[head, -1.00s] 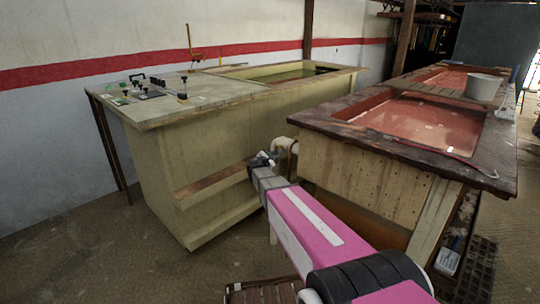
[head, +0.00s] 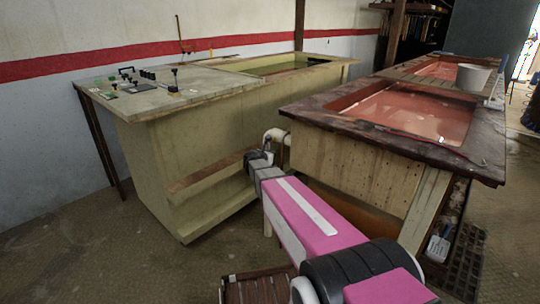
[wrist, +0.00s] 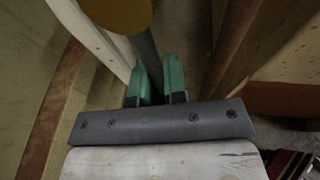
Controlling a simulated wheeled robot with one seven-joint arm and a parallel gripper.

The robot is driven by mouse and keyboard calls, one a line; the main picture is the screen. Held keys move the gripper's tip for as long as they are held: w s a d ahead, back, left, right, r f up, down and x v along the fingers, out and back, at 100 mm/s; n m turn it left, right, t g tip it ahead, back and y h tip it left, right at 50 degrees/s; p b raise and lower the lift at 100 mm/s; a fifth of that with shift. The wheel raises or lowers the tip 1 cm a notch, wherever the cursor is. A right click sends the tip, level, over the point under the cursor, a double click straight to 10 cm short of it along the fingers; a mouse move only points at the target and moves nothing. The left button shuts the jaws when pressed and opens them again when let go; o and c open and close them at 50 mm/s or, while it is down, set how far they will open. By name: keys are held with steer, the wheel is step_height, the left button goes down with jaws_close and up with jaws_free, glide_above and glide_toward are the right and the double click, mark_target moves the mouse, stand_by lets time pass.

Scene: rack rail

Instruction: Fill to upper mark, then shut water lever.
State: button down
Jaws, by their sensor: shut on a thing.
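In the wrist view my gripper (wrist: 158,80) has two green fingers. They are shut on a dark grey-green bar, which I take for the water lever (wrist: 149,52). An ochre round part (wrist: 116,12) hides the bar's upper end. In the head view my gripper (head: 259,154) is low between the two tank benches, close beside a white pipe (head: 275,136); the lever is too small to tell there.
A bench top (head: 150,96) with small controls adjoins the green tank. A dark-rimmed red tank (head: 330,108) stands close on the right, with a white bucket (head: 473,77) on its slats. A wooden slatted thing (head: 258,288) is low in front. Bare floor lies at left.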

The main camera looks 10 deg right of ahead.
steer(key=shift+s, duration=0.15)
steer(key=c, duration=1.2)
jaws_free()
steer(key=shift+o, duration=0.2)
steer(key=v, duration=1)
steer(key=shift+s+a, duration=0.25)
steer(key=shift+a, duration=0.05)
steer(key=shift+r, duration=0.1)
steer(key=s+d+f+m+g+y, duration=0.1)
steer(key=s+d+f+m+g, duration=0.35)
steer(key=s+m, duration=0.3)
steer(key=s+a+f+m+g+y, duration=0.1)
steer(key=s+f+m+g+y, duration=0.2)
steer(key=s+m, duration=0.5)
steer(key=s+f+m+g+y, duration=0.3)
steer(key=s+f+m+y, duration=0.2)
steer(key=s+m, duration=0.3)
steer(key=m+y, duration=0.1)
steer(key=m, duration=0.3)
steer(key=shift+s+a, duration=0.4)
